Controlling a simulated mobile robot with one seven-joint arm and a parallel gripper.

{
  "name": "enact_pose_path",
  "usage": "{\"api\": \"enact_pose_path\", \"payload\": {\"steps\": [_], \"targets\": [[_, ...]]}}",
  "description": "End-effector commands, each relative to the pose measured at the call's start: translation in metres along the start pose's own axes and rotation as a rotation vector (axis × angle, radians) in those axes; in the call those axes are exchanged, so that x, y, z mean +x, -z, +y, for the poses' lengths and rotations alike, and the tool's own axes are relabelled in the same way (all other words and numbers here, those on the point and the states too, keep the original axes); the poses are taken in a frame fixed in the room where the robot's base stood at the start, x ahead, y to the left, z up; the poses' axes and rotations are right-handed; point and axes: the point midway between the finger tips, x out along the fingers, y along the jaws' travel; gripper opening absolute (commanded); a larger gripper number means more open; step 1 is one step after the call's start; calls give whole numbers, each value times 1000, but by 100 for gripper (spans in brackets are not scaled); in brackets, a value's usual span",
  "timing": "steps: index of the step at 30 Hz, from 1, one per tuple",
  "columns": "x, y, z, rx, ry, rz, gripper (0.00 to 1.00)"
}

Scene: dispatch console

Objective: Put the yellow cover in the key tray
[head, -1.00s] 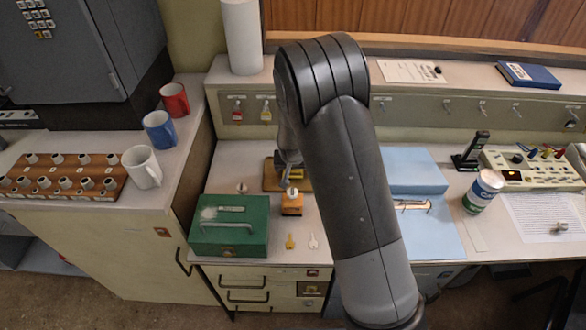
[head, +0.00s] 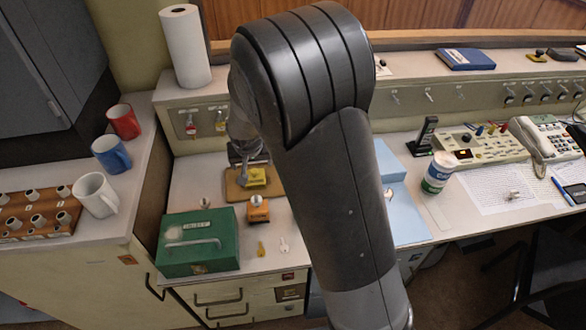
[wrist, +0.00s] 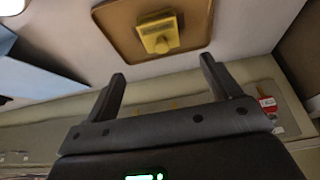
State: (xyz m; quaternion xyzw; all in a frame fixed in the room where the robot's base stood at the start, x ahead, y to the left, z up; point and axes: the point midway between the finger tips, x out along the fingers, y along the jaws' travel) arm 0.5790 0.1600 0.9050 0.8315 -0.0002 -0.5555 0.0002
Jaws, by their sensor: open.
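The yellow cover (head: 257,177) is a small yellow block with a raised part, lying on a shallow tan tray (head: 235,190), the only tray I see that could be the key tray. In the wrist view the cover (wrist: 158,32) rests inside the rim of the tray (wrist: 122,38), apart from my fingers. My gripper (wrist: 162,68) is open, with nothing between its fingers. In the head view my gripper (head: 246,165) is at the tray, beside the cover, and my arm hides part of the desk to its right.
An orange block (head: 258,212) stands in front of the tray, and a green cash box (head: 200,243) front left. A yellow key (head: 261,249) and a white key (head: 284,245) lie near the front edge. A paper roll (head: 186,47) stands on the shelf behind.

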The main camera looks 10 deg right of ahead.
Motion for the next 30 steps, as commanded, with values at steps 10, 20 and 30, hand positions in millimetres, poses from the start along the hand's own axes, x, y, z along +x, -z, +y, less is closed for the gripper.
{"api": "enact_pose_path", "payload": {"steps": [10, 20, 30], "targets": [[-79, -4, 43, 38, 31, 8, 82], [-187, -45, 101, 49, 58, 32, 82], [-271, -118, 143, 29, 43, 73, 82]]}}
